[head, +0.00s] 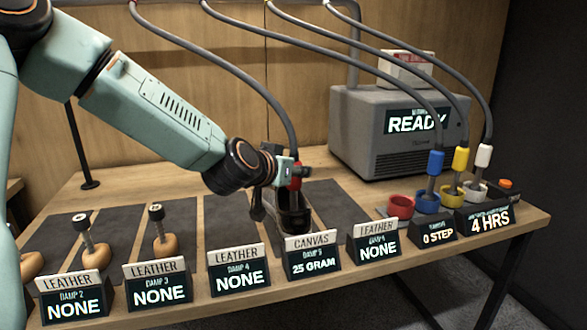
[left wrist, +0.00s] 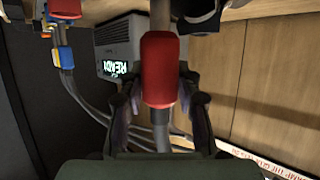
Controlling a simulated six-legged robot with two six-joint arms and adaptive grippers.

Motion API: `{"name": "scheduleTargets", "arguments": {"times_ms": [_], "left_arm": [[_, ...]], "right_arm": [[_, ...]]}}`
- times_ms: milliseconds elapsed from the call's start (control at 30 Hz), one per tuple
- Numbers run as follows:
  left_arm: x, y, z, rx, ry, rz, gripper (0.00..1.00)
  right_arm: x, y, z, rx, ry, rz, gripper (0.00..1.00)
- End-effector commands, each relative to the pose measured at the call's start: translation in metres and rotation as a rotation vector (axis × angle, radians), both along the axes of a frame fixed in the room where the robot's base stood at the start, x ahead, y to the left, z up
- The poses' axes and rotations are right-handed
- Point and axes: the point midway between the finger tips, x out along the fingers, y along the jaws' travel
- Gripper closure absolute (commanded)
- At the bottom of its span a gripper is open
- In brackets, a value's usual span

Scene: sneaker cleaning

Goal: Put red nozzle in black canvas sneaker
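The red nozzle (head: 296,178) hangs on its grey hose at the mouth of the black canvas sneaker (head: 291,217). The sneaker stands behind the sign reading CANVAS, 25 GRAM. My left gripper (head: 285,182) is at the nozzle, just above the sneaker. In the left wrist view the red nozzle (left wrist: 160,75) is between the two fingers of my left gripper (left wrist: 160,98), which look closed on it. The nozzle's tip is at or inside the shoe opening; its exact depth is hidden. My right gripper is not in view.
An empty red holder (head: 401,207) stands on the right. Blue (head: 435,163), yellow (head: 460,158) and white (head: 484,155) nozzles stand in holders beside it. A grey machine (head: 385,130) reads READY. Several signs line the table's front edge. Wooden shoe trees (head: 165,245) stand on the left.

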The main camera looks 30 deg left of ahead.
Motion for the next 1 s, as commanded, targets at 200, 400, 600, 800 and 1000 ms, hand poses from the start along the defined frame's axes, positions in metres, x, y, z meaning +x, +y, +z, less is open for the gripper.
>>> {"name": "scheduleTargets", "arguments": {"times_ms": [200, 400, 600, 800, 1000], "left_arm": [[0.000, 0.000, 0.000, 0.000, 0.001, 0.000, 0.47], [0.000, 0.000, 0.000, 0.000, 0.001, 0.000, 0.46], [0.000, 0.000, 0.007, 0.000, -0.001, 0.000, 0.46], [-0.020, -0.001, 0.016, -0.009, -0.001, 0.002, 0.46], [-0.040, -0.002, 0.025, -0.007, -0.003, 0.004, 0.46]], "right_arm": [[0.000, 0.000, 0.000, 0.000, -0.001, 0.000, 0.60], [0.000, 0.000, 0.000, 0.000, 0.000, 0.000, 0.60], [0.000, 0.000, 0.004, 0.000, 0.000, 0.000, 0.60], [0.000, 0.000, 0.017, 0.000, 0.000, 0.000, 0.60], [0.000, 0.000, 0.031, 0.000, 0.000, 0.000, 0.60]]}}
